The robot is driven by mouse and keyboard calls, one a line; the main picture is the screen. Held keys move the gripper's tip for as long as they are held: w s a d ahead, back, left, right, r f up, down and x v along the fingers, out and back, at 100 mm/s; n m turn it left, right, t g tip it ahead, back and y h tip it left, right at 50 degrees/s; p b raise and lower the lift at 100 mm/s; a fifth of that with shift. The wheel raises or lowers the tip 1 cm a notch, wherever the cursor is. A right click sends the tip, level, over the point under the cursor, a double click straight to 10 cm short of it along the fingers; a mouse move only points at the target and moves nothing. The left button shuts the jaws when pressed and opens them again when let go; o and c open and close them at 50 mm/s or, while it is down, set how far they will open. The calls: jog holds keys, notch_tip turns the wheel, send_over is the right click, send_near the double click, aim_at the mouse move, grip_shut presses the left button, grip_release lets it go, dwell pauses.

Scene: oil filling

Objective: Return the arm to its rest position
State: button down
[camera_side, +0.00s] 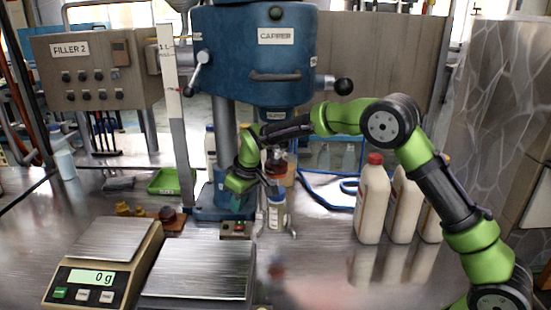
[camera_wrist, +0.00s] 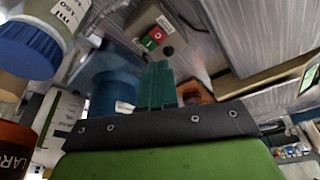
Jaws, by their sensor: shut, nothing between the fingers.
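The bottle stands upright under the filler nozzle, apart from the fingers. Its blue cap (camera_wrist: 28,48) fills the upper left of the wrist view. My green arm arches over the table from the lower right.
A button box (camera_side: 235,229) sits just below the fingers. A scale (camera_side: 100,262) reading 0 g stands at left beside a metal plate (camera_side: 200,270). Several white jugs, one with a red cap (camera_side: 372,202), stand at right under my arm. A green tray (camera_side: 165,181) lies at left.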

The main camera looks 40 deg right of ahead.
jog(key=s+a+r+m+t+y, duration=0.1)
jog(key=s+r+m+t, duration=0.1)
jog(key=s+r, duration=0.5)
jog(key=s+a+r+m+t, duration=0.1)
jog(key=s+r+m+t, duration=0.1)
jog(key=s+r, duration=0.5)
jog(key=s+d+m, duration=0.1)
jog(key=s+d, duration=0.1)
jog(key=s, duration=0.7)
jog(key=s+d+m, duration=0.2)
jog(key=s+d, duration=0.1)
jog(key=s, duration=0.7)
jog(key=shift+d, duration=0.25)
jog(key=shift+r, duration=0.1)
